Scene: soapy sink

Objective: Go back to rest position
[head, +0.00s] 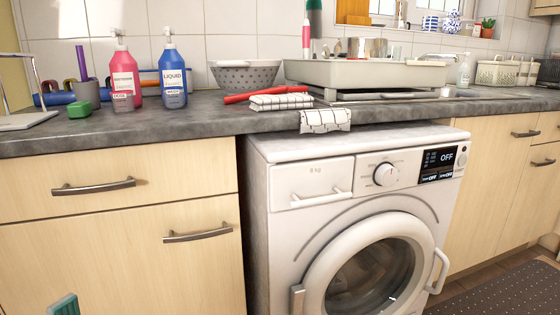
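At the bottom left edge, a small teal ribbed piece (65,305) shows in front of the cabinet front. It may be a fingertip of my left gripper, but too little of it shows to be sure or to tell open from shut. No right gripper or arm is in view. The sink basin (350,72) sits on the grey counter (190,122), with a folded checked cloth (280,102) and a red item (262,96) before it. Another checked cloth (326,121) hangs over the counter edge.
Below are the washing machine (325,222) and wooden cabinets (118,240) with protruding handles.

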